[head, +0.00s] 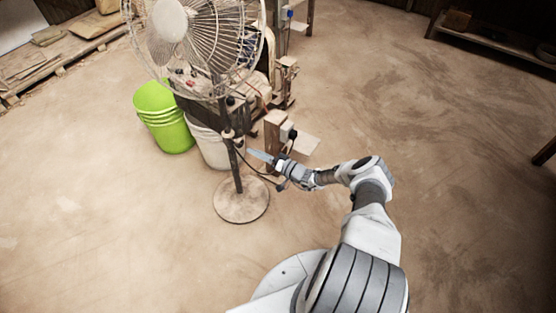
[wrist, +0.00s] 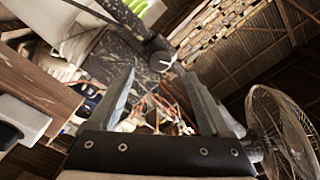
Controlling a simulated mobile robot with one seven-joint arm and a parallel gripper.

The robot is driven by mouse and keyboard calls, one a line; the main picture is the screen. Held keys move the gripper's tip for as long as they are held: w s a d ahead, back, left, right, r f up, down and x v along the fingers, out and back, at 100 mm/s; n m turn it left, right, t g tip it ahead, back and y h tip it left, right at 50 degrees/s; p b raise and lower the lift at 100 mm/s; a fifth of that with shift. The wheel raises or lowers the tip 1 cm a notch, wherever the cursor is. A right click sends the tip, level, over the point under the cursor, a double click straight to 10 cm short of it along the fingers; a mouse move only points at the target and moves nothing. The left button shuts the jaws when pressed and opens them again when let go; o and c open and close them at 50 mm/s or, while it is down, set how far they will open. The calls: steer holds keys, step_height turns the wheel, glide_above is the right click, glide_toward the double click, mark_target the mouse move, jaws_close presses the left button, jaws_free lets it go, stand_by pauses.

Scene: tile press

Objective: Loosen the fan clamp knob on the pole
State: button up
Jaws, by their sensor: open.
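The fan (head: 190,40) stands on a dark pole (head: 238,175) with a round, dusty base (head: 241,201). A dark clamp (head: 228,134) sits on the pole below the fan head; its knob is too small to make out in the head view. In the wrist view a dark rounded part of the clamp with a pale mark, likely the knob (wrist: 160,58), shows beyond and between the fingertips. My gripper (head: 252,154) is just right of the pole, pointing at it. In the wrist view its two fingers (wrist: 160,75) are spread, with nothing held between them.
A lime-green bucket stack (head: 164,118) and a white bucket (head: 211,147) stand behind the pole. A wooden block stand (head: 274,130) with a switch box is close behind my gripper. A dark cable hangs near the pole. Floor to the front and right is clear.

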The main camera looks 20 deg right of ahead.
steer(key=p+v, duration=0.1)
steer(key=v, duration=0.9)
steer(key=shift+p, duration=0.35)
